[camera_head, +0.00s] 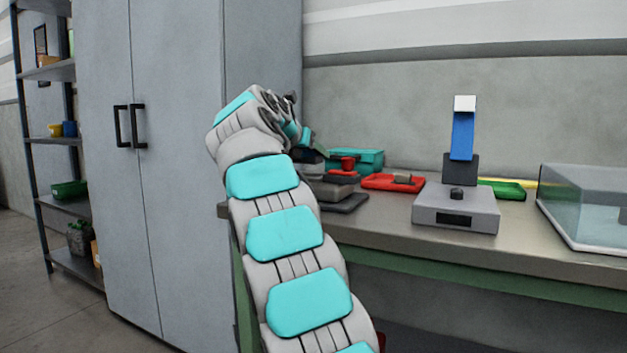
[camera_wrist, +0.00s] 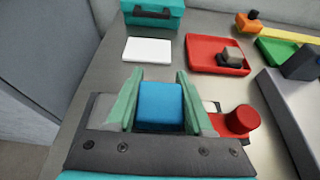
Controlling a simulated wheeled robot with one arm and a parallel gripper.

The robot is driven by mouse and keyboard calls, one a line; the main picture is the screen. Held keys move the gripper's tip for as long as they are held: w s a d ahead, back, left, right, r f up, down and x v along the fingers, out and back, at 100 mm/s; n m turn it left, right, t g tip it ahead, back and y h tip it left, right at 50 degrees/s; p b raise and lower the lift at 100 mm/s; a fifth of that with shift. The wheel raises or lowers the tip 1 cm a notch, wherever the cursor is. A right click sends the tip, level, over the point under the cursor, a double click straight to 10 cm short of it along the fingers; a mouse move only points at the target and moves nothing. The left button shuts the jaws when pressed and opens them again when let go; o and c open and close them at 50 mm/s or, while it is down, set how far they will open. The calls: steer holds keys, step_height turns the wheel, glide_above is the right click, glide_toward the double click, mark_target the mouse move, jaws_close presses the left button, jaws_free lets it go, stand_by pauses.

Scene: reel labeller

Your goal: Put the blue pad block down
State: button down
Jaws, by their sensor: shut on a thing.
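The blue pad block (camera_wrist: 160,103) sits between the two green fingers of my gripper (camera_wrist: 160,84) in the wrist view. The fingers are shut on its left and right sides. Whether its underside touches anything is hidden. A flat white square (camera_wrist: 148,50) lies on the table beyond the fingertips, apart from the block. In the head view my own arm hides the block, and the gripper is mostly hidden behind the wrist, at the left end of the workbench (camera_head: 400,235).
A teal box (camera_wrist: 152,14) stands behind the white square. A red tray (camera_wrist: 203,66) with a grey block is to its right, then a green tray (camera_wrist: 282,55). A red knob (camera_wrist: 242,118) is close to my right finger. A grey device (camera_head: 456,208) and clear case (camera_head: 590,210) stand right.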

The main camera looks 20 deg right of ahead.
steer(key=shift+f+b, duration=1)
steer(key=shift+f, duration=0.9)
steer(key=shift+r, duration=0.1)
steer(key=shift+c, duration=1.4)
jaws_free()
steer(key=shift+r, duration=0.1)
steer(key=p+v, duration=0.2)
steer(key=v, duration=1)
